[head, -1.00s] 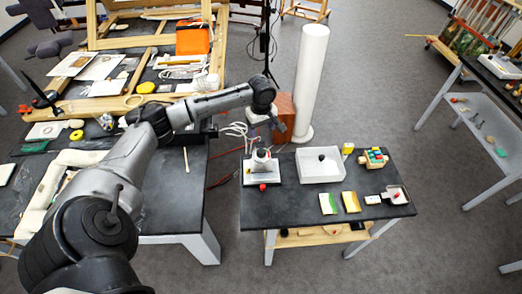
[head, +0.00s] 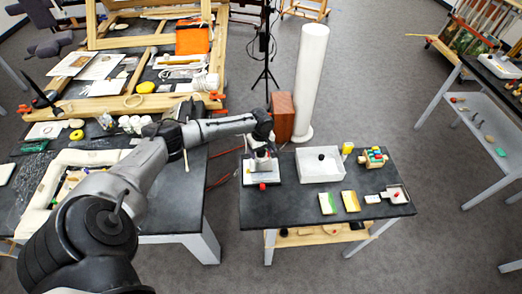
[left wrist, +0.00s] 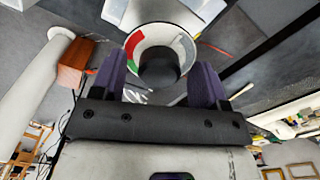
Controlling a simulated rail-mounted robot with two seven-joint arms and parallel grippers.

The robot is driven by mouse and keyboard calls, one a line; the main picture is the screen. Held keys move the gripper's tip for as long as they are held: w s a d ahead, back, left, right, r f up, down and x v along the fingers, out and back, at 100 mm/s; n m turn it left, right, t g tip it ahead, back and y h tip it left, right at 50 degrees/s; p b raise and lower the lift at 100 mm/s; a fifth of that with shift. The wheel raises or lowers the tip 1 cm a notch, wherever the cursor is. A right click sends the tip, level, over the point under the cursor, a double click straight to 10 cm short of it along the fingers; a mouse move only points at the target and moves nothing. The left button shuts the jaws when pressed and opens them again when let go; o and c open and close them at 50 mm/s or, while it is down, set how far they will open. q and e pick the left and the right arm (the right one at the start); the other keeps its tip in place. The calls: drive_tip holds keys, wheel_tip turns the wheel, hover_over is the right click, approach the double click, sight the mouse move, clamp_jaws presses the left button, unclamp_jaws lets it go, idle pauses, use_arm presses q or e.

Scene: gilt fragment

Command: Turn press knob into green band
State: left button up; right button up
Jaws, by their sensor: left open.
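The press (head: 262,172) stands at the left end of the small dark table, with a white base and a red part at its front. My left gripper (head: 262,144) is above it, pointing down and hiding much of its top. In the left wrist view the black press knob (left wrist: 158,70) appears between the two open purple fingers of my left gripper (left wrist: 160,80), with gaps visible at both sides. Around the knob is a pale dial (left wrist: 150,35) with a green band (left wrist: 134,66) at the left and red at the upper left. I cannot make out a pointer.
A yellow item (head: 347,148), a rack of coloured pieces (head: 373,157) and two coloured cards share the table. A tall white column (head: 309,85) and a brown box (head: 284,115) stand behind.

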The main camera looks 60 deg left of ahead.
use_arm(q)
drive_tip(key=shift+c, duration=0.5)
drive_tip(key=c, duration=0.8)
